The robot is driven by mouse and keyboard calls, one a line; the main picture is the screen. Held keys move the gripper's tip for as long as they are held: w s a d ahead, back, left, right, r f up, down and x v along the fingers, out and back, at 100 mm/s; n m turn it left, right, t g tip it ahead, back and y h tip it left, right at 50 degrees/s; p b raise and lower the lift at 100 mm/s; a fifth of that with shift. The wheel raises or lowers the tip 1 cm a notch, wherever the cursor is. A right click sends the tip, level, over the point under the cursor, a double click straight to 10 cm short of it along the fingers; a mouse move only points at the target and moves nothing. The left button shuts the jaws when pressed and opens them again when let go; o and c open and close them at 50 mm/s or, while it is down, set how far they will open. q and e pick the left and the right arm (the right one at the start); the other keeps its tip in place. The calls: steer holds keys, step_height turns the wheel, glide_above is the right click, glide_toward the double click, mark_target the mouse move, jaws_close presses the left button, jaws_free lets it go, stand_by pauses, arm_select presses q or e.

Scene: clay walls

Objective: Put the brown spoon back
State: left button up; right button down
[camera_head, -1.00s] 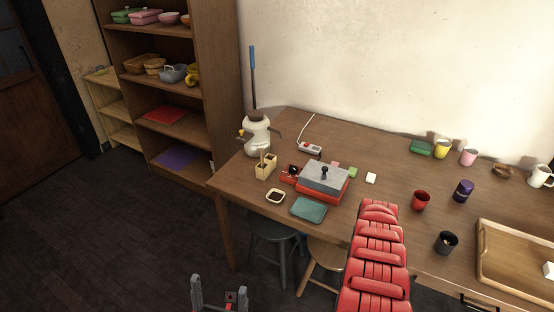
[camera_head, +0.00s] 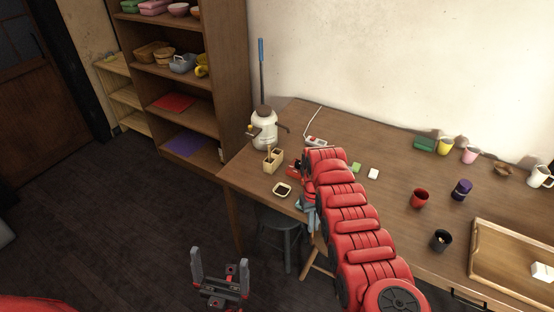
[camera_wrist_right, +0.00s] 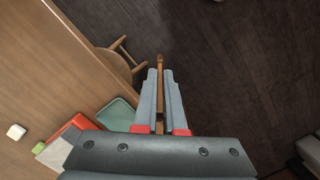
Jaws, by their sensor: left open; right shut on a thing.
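The brown spoon (camera_wrist_right: 160,62) shows in the right wrist view as a thin brown stick. My right gripper (camera_wrist_right: 160,73) is shut on it, and its end juts out past the fingertips over dark floor, beside the table edge. In the head view my red right arm hides the spoon. A cream holder (camera_head: 273,161) with compartments stands near the table's left edge, with a brown utensil (camera_head: 268,149) upright in it. My left gripper (camera_head: 220,281) is open and empty over the floor, in front of the table.
A small dark-filled dish (camera_head: 282,190) sits in front of the holder. A teal tray (camera_wrist_right: 118,117) and a red box (camera_wrist_right: 66,131) lie beside my right gripper. A wooden stool (camera_wrist_right: 122,60) is at the table edge.

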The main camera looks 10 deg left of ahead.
steer(key=shift+s+a+r+n+p, duration=0.15)
steer(key=shift+a+r+p, duration=0.1)
steer(key=shift+a+r, duration=0.3)
steer(key=shift+s+a+r+n+p, duration=0.15)
steer(key=shift+a+r+p, duration=0.1)
steer(key=shift+a+r, duration=0.25)
